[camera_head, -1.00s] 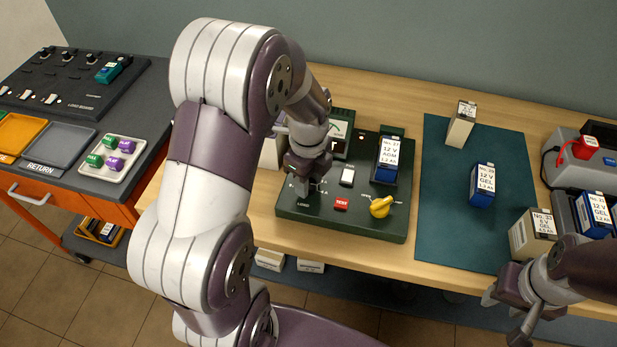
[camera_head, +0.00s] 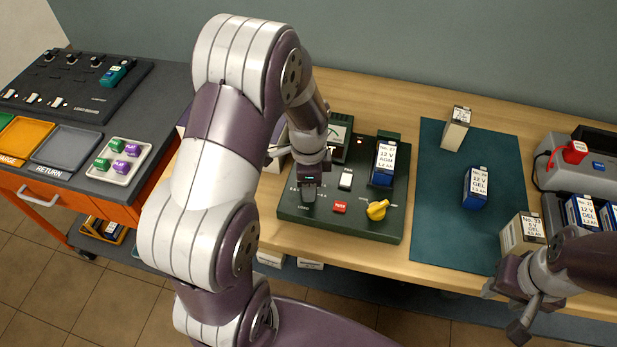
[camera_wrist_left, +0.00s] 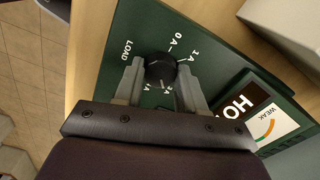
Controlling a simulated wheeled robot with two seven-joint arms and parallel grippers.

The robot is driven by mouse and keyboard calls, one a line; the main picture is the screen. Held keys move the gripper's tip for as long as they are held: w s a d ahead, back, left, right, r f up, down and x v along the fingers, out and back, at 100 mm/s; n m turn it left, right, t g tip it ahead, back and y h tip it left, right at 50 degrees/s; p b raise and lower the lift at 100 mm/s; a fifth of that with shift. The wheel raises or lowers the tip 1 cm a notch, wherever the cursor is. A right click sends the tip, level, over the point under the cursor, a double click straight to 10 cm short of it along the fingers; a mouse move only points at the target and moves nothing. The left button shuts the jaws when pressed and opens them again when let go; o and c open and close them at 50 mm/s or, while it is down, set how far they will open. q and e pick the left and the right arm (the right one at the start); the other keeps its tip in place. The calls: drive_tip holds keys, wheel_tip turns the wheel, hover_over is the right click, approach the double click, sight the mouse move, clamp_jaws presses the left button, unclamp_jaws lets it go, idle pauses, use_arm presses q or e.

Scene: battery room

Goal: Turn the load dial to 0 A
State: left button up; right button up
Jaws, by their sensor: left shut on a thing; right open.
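The green tester (camera_head: 330,215) sits on the wooden bench and carries the load dial. In the left wrist view the load dial (camera_wrist_left: 160,70) is a round black knob, with the LOAD label on one side and 0 A and 1 A marks around it. My left gripper (camera_wrist_left: 161,78) is shut on the dial, one finger on each side. In the head view my left gripper (camera_head: 309,190) hides the dial. Which mark the dial points at I cannot tell. My right gripper (camera_head: 513,310) is open and empty at the front right, off the bench edge.
A teal mat (camera_head: 465,235) with batteries lies to the right. A grey charger (camera_head: 585,175) stands at the far right.

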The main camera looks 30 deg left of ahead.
use_arm(q)
drive_tip(key=n+p, duration=0.1)
drive_tip(key=n, duration=0.2)
drive_tip(key=shift+r+n+p, duration=0.1)
drive_tip(key=shift+n+p, duration=0.2)
drive_tip(key=shift+n, duration=0.1)
drive_tip(key=n+p, duration=0.1)
drive_tip(key=n, duration=0.2)
drive_tip(key=shift+n, duration=0.3)
drive_tip(key=n+p, duration=0.1)
drive_tip(key=n, duration=0.2)
drive_tip(key=shift+n+p, duration=0.3)
drive_tip(key=shift+p, duration=0.05)
drive_tip(key=n+p, duration=0.1)
drive_tip(key=n, duration=0.3)
drive_tip(key=shift+n, duration=0.3)
drive_tip(key=n+p, duration=0.1)
drive_tip(key=n, duration=0.5)
drive_tip(key=shift+p, duration=0.4)
drive_tip(key=n+p, duration=0.1)
drive_tip(key=n, duration=0.5)
drive_tip(key=shift+f+n, duration=0.2)
drive_tip(key=shift+n, duration=0.2)
drive_tip(key=o, duration=1.1)
drive_tip(key=shift+c, duration=0.2)
